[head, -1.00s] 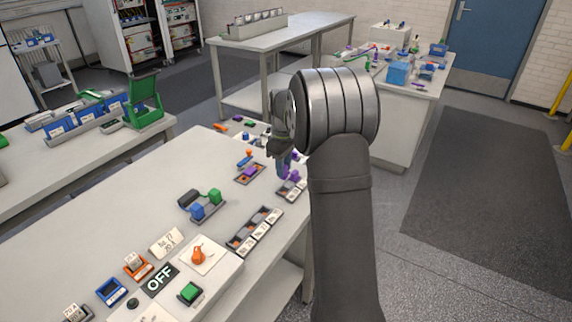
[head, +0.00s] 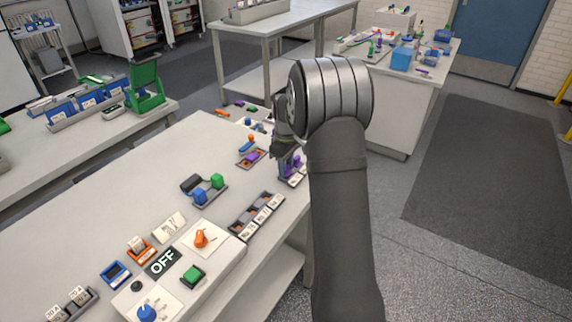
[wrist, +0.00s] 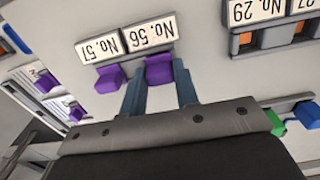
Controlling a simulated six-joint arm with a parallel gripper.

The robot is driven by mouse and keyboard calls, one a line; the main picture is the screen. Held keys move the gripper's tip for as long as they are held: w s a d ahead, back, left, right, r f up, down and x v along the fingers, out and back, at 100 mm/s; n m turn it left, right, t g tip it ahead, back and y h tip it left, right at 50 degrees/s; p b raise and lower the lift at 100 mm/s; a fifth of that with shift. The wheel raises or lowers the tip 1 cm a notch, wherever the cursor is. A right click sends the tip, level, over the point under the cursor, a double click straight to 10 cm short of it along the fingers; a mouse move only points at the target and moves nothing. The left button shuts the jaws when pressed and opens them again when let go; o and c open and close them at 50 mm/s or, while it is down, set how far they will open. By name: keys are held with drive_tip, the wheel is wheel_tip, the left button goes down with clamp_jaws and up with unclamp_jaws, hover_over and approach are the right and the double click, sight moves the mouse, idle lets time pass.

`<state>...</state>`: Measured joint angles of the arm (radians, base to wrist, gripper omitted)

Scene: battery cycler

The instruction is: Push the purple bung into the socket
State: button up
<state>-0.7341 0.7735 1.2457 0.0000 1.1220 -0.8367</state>
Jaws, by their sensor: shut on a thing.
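In the wrist view, my gripper (wrist: 160,85) is shut on a purple bung (wrist: 158,70), with a blue-grey finger on each side. The bung is just below the "No. 56" label (wrist: 149,35). A second purple bung (wrist: 109,79) stands beside it below the "No. 57" label (wrist: 98,47). In the head view, my gripper (head: 284,163) is at the small holder (head: 294,180) at the bench's right edge, with a purple bung (head: 297,161) showing beside it. The socket opening is hidden, so I cannot tell how deep the held bung sits.
A tray with a purple piece (head: 251,158) lies just left of my gripper. A row of labelled slots (head: 257,215) and a holder with blue and green blocks (head: 207,193) are nearer. The bench (head: 130,215) has bare space to the left.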

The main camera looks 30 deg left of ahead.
drive_tip(key=shift+f, duration=0.2)
idle(0.3)
drive_tip(key=o, duration=1)
wheel_tip(320, 180, up, 17)
drive_tip(key=shift+r, duration=0.2)
wheel_tip(320, 180, down, 17)
drive_tip(key=shift+f, duration=0.2)
drive_tip(key=shift+r, duration=0.1)
